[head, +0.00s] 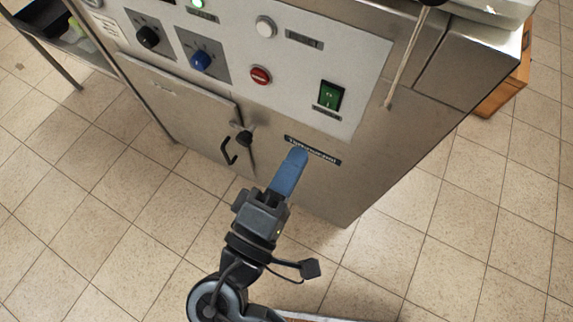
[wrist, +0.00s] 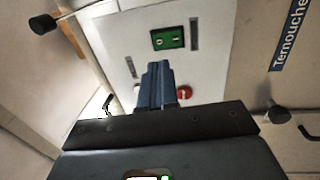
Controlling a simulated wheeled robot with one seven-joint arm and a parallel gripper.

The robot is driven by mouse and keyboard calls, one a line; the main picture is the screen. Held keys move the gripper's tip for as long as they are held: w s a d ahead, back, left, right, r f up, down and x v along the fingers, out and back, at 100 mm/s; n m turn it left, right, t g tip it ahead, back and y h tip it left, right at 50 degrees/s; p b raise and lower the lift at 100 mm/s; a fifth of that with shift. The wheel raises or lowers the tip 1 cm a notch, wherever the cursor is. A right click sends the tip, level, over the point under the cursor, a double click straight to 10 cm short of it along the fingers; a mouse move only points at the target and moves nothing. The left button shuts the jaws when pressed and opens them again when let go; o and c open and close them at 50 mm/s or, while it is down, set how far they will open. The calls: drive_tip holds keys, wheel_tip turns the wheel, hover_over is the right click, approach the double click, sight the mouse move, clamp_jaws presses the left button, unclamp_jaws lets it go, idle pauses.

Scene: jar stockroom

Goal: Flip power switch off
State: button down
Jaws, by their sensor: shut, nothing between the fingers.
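The power switch (head: 330,96) is a green rocker in a dark frame at the right of the white control panel on the steel machine. In the wrist view the green switch (wrist: 167,38) shows beyond the fingertips, with two marks on its face. My gripper (head: 297,155) is shut and empty, its blue fingers together. In the head view the fingertips appear below and left of the switch, over the dark label strip. In the wrist view the fingers (wrist: 157,68) point towards the switch, apart from it as far as I can tell.
The panel also carries a red button (head: 261,76), a white button (head: 266,27), a blue knob (head: 201,60), a black knob (head: 148,37) and a lit green lamp (head: 198,3). A thin lever (head: 408,55) hangs right of the panel. A cabinet door handle (head: 229,150) sticks out at left. Tiled floor is open.

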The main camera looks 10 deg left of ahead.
sight(332, 96)
drive_tip(key=p+x, duration=0.1)
drive_tip(key=x, duration=0.9)
drive_tip(key=shift+r, duration=0.1)
drive_tip(key=shift+w+d+r+g+p, duration=0.2)
drive_tip(key=shift+r+g+p, duration=0.25)
drive_tip(key=shift+p, duration=0.75)
drive_tip(key=shift+f, duration=0.35)
